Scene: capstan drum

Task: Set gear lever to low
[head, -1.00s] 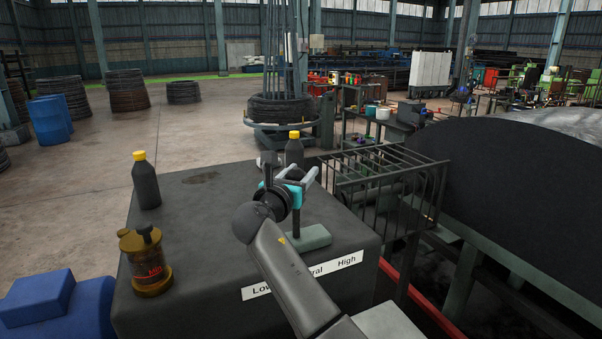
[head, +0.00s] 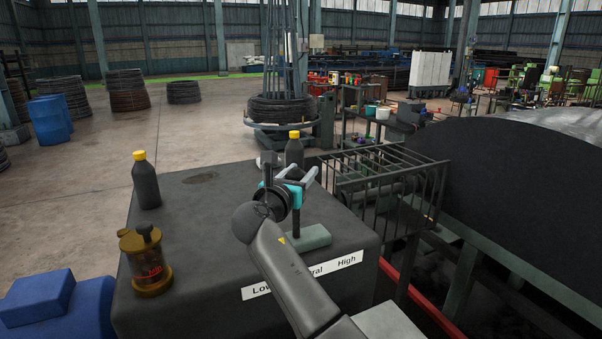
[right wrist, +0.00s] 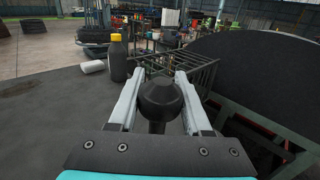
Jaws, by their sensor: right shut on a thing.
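The gear lever stands on a grey-green base plate (head: 305,239) on top of the dark cabinet (head: 215,240). Its shaft (head: 296,222) looks about upright. A white label strip (head: 347,260) on the cabinet's front edge reads Low at left and High at right, with the middle word partly covered by my right arm. My right gripper (head: 309,173) is at the top of the lever. In the right wrist view the black lever knob (right wrist: 160,97) sits between the two fingers, which are shut on it. My left gripper is not in view.
A black bottle with a yellow cap (head: 146,185) and a brass oil pot (head: 148,262) stand on the cabinet's left side. Another yellow-capped bottle (head: 295,150) stands just behind my right gripper. A metal railing (head: 385,180) and a large dark drum (head: 510,190) are at right.

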